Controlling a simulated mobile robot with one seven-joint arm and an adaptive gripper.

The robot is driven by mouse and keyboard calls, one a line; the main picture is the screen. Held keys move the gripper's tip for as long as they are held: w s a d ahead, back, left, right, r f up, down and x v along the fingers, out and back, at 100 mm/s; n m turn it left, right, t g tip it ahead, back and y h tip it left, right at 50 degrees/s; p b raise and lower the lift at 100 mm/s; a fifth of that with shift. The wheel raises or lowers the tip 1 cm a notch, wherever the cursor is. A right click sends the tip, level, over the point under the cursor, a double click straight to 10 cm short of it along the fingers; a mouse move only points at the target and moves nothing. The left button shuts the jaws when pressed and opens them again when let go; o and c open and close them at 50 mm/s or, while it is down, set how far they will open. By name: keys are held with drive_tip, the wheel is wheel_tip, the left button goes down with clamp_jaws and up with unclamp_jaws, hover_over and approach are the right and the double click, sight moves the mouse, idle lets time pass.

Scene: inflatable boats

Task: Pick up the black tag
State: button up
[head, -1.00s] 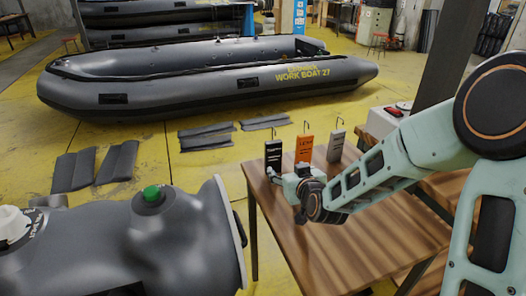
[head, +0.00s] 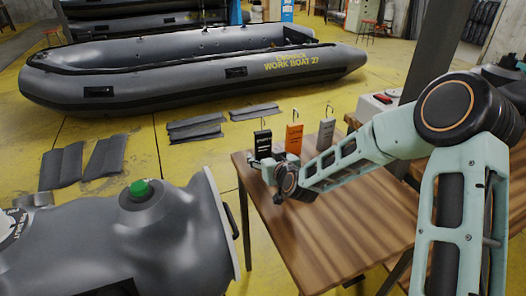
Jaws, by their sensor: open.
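The black tag (head: 263,145) stands upright near the far left corner of the wooden table (head: 330,225), with a thin wire hook on top. An orange tag (head: 294,138) and a grey tag (head: 326,135) stand to its right in a row. My gripper (head: 259,163) is at the lower part of the black tag, its fingers pointing left. The fingers are small and partly hidden by the gripper body, and I cannot tell whether they touch the tag. The tag's lower end is hidden behind the gripper.
A grey inflatable form with a green cap (head: 139,188) lies left of the table. A large grey work boat (head: 190,75) rests on the yellow floor behind. Grey folded pads (head: 196,128) lie between them.

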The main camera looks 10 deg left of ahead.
drive_tip(key=shift+x, duration=1.4)
drive_tip(key=c, duration=1.3)
